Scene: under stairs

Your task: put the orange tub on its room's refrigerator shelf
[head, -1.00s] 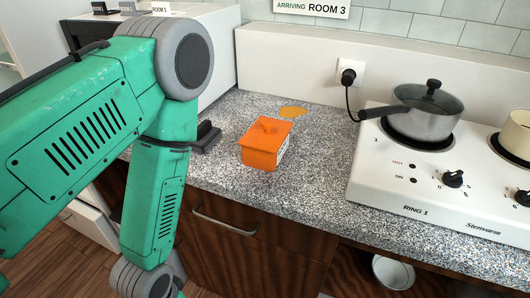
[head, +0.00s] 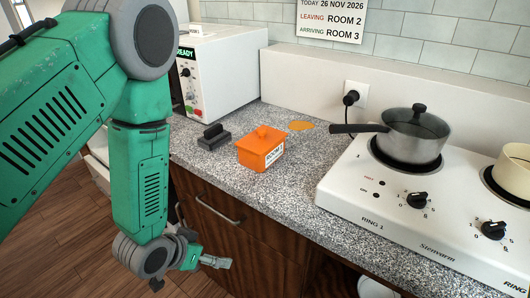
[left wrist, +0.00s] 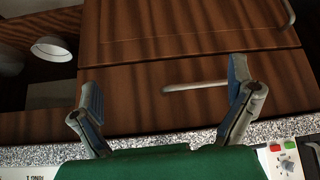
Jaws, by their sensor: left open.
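My left gripper (head: 192,274) is open and empty, low in front of the drawer fronts, below the counter edge and apart from the tub. In the left wrist view its two fingers (left wrist: 165,88) are spread before the wooden drawers, with nothing between them. The tub does not show there. No refrigerator shelf is clearly visible. My right gripper is not in view.
A dark block (head: 214,137) lies left of the tub and a yellow-orange patch (head: 301,125) behind it. A white machine marked READY (head: 215,75) stands behind left. A hob (head: 350,190) with a lidded pot (head: 412,138) is right. A sign (head: 332,18) reads leaving room 2, arriving room 3.

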